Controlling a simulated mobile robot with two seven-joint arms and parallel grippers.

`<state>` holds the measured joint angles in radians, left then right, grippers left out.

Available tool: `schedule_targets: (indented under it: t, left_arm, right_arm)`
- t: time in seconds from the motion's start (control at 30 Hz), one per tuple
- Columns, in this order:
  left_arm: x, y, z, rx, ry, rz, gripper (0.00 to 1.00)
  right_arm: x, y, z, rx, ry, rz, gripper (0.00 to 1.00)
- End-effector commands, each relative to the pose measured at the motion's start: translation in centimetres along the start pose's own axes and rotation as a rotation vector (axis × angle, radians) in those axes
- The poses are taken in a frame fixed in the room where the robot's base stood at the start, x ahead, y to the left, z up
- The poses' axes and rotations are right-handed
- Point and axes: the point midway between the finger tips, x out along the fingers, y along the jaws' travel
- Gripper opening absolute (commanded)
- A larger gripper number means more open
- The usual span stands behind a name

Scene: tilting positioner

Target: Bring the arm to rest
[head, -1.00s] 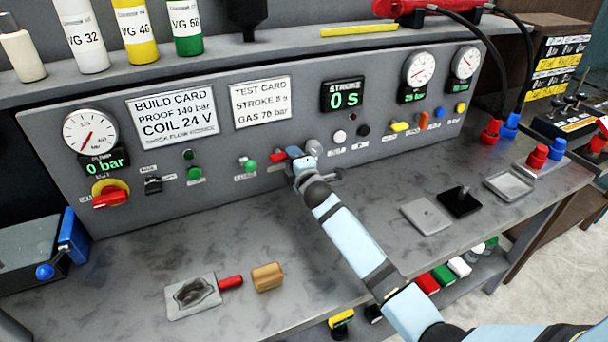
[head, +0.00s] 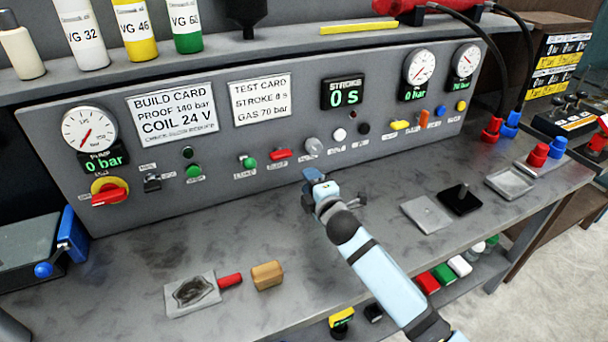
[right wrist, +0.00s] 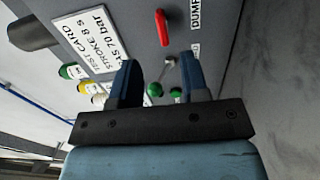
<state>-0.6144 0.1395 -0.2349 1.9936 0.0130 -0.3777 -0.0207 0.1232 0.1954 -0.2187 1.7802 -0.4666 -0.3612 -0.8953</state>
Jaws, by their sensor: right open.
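My right gripper (head: 333,188) is in the middle of the head view, above the grey bench top and a little in front of the control panel (head: 230,190). It is open and empty. In the right wrist view its two blue fingers (right wrist: 160,80) stand apart, with the panel beyond them. A red lever (head: 280,154) on the panel is behind and left of the gripper, apart from it; it also shows in the right wrist view (right wrist: 162,28). A grey round knob (head: 313,146) sits just behind the gripper. My left gripper is out of view.
A grey plate (head: 426,214), a black pad with a peg (head: 460,201) and a shallow tray (head: 510,185) lie right. Bench around the gripper is clear.

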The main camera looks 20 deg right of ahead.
Motion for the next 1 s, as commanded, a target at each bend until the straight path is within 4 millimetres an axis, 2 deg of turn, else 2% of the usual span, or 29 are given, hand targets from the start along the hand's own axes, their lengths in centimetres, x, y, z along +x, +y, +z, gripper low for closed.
schedule_targets:
  t: [0.17,0.27,0.37,0.47,0.5,0.6,0.8,1.0]
  left_arm:
    - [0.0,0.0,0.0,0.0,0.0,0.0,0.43]
    - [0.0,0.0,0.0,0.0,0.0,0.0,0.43]
    - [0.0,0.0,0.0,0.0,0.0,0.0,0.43]
    - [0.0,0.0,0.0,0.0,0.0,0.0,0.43]
    - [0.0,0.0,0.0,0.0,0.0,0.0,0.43]
    - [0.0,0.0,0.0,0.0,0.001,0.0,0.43]
    - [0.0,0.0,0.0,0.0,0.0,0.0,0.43]
    - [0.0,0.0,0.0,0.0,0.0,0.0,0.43]
  right_arm:
    - [-0.1,-0.1,0.0,0.006,-0.002,-0.004,0.41]
    - [-1.5,-1.1,0.2,0.073,-0.027,-0.052,0.41]
    - [-5.3,-3.5,0.6,0.24,-0.095,-0.171,0.41]
    - [-11.4,-6.5,0.9,0.486,-0.216,-0.351,0.41]
    - [-14.2,-7.5,0.9,0.588,-0.273,-0.427,0.41]
    - [-20.1,-9.2,0.8,0.784,-0.405,-0.582,0.41]
    - [-27.8,-10.2,0.2,0.996,-0.59,-0.769,0.41]
    - [-33.6,-10.1,-0.3,1.121,-0.739,-0.9,0.41]
